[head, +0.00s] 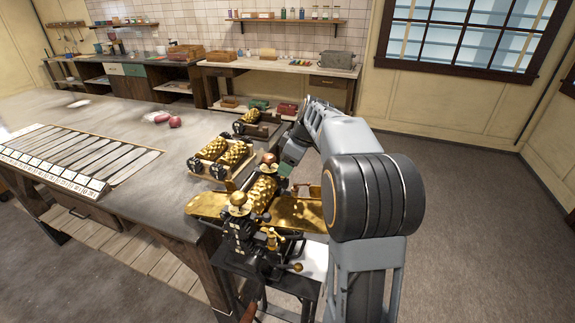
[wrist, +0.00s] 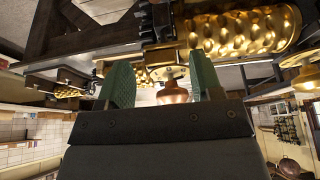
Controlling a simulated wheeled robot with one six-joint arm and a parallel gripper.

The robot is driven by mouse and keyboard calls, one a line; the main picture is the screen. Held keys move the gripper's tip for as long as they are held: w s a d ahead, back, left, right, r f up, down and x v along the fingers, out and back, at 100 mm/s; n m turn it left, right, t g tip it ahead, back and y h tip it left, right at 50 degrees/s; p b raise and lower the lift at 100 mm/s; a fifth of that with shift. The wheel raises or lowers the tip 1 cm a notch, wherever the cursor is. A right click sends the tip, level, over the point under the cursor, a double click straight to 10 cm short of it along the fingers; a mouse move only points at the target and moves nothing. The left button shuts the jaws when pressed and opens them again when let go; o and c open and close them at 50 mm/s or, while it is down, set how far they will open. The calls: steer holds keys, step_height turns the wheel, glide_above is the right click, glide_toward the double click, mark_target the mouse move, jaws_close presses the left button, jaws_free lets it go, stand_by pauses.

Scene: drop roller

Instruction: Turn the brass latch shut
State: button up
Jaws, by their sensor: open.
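The drop roller machine (head: 262,195) stands at the table's right end, with bumpy brass rollers and brass plates on both sides. A brass roller also shows in the wrist view (wrist: 245,32). My gripper (head: 287,165) is beside the machine's far end. In the wrist view my gripper (wrist: 163,85) is open, its two green fingers apart. A copper-coloured round knob (wrist: 172,94) under a brass disc shows between the fingers; I cannot tell whether they touch it. A similar knob (head: 270,158) tops the machine's far end. I cannot tell which part is the latch.
Spare brass roller sets (head: 220,157) lie on the grey table (head: 105,112) left of the machine. A slotted board (head: 80,160) lies farther left. A ball-ended handle (head: 296,267) sticks out at the machine's near side. The floor (head: 470,200) at right is clear.

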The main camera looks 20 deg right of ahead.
steer(key=shift+w+a+f, duration=0.1)
steer(key=shift+a+f, duration=0.05)
steer(key=shift+f, duration=0.3)
steer(key=shift+c, duration=0.3)
steer(key=c, duration=0.9)
